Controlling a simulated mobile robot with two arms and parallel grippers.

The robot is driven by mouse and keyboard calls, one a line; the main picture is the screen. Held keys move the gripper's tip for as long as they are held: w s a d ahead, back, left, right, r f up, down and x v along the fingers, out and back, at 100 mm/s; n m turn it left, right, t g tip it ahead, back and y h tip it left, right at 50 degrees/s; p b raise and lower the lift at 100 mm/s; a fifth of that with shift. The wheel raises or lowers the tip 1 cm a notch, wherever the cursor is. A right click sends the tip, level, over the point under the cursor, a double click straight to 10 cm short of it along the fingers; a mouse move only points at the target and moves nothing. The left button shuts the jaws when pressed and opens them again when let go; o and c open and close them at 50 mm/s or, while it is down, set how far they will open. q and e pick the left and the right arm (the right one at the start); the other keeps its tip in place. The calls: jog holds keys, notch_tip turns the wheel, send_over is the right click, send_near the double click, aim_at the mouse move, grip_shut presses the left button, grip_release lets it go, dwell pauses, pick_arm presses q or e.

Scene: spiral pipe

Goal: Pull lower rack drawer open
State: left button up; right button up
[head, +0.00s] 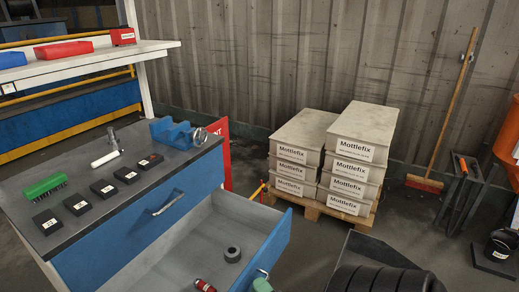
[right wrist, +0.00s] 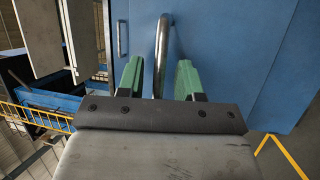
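The lower drawer (head: 215,247) of the blue workbench stands pulled out in the head view, its grey inside showing. Its metal handle (head: 262,272) is at the bottom of the picture. A green part of my right gripper (head: 262,285) shows beside that handle, mostly cut off. In the right wrist view my right gripper (right wrist: 158,78) has its two green fingers apart, with a curved metal handle (right wrist: 162,45) between them and gaps at both sides. The blue drawer front (right wrist: 222,50) is behind. My left gripper is in neither view.
The drawer holds a dark ring (head: 232,254) and a red can (head: 204,286). Above it is a shut drawer (head: 140,228). The benchtop (head: 75,160) bears a blue vise (head: 178,132), a green brush (head: 45,186) and several black blocks. Mottlefix boxes (head: 340,155) stand on a pallet behind.

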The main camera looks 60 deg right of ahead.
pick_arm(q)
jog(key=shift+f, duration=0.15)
pick_arm(e)
jog(key=v, duration=1.1)
jog(key=shift+w, duration=0.15)
jog(key=w+a+f+m+g+y, duration=0.3)
jog(key=a+f+m+g, duration=0.2)
jog(key=a+f+g, duration=0.15)
jog(key=w+a+f+m+g+y, duration=0.35)
jog(key=a+f+g, duration=0.2)
jog(key=f, duration=0.25)
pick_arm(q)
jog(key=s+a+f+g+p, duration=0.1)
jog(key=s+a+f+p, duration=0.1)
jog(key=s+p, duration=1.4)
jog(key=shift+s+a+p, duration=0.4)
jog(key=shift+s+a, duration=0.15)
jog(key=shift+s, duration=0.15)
pick_arm(e)
jog(key=s+f+m+g, duration=0.1)
jog(key=s+g, duration=0.2)
jog(key=s, duration=0.7)
jog(key=s+a+f+m+g, duration=0.1)
jog(key=s+f+g, duration=0.1)
jog(key=s, duration=0.9)
jog(key=shift+f+g, duration=0.15)
jog(key=shift+g, duration=0.35)
